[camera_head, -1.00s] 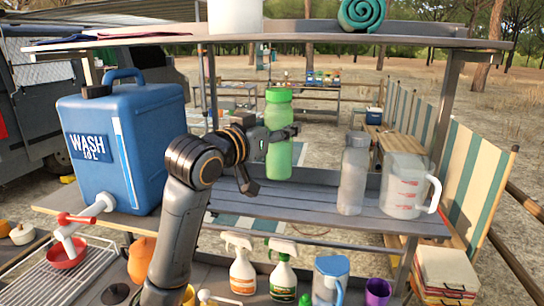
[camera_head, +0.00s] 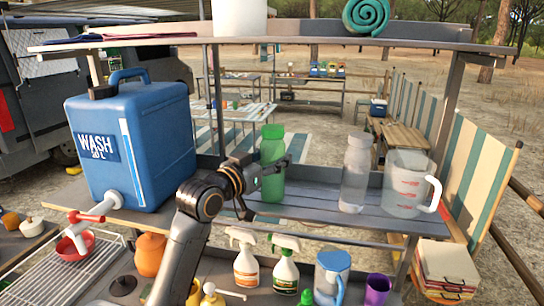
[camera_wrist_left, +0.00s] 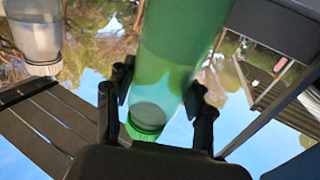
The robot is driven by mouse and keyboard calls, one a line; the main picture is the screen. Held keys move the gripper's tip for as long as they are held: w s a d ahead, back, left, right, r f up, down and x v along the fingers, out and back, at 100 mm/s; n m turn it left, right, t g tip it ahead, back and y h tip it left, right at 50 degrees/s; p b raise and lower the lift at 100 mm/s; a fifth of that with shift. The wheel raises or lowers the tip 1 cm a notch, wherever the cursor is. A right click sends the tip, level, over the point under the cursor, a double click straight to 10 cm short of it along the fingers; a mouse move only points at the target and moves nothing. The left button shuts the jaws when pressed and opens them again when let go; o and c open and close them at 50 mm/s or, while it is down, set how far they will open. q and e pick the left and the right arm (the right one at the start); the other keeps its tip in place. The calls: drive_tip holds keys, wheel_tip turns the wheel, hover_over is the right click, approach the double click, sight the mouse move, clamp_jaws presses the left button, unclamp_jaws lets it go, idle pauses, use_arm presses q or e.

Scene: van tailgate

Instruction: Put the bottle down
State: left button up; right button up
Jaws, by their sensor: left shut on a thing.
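The green bottle (camera_head: 272,180) is upright over the slatted grey shelf (camera_head: 320,212), between the blue wash tank and a clear bottle. Its base appears at or just above the slats; I cannot tell whether it touches. My left gripper (camera_head: 270,166) is shut around the bottle's body from the left. In the left wrist view, the green bottle (camera_wrist_left: 180,45) sits between the two fingers (camera_wrist_left: 158,100), with its green cap toward the bottom of the picture. My right gripper is not in view.
The clear bottle (camera_head: 355,175) and a clear measuring jug (camera_head: 407,188) stand to the right on the shelf. The blue wash tank (camera_head: 150,140) stands to the left. An upper shelf (camera_head: 300,40) runs above. Spray bottles (camera_head: 285,270) stand below in front.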

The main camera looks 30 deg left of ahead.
use_arm(q)
drive_tip(key=o, duration=1.4)
drive_tip(key=shift+f, duration=0.15)
drive_tip(key=shift+c, duration=0.2)
drive_tip(key=s+a+b, duration=0.1)
drive_tip(key=s+b, duration=0.2)
drive_tip(key=s, duration=0.9)
drive_tip(key=shift+a+b, duration=0.4)
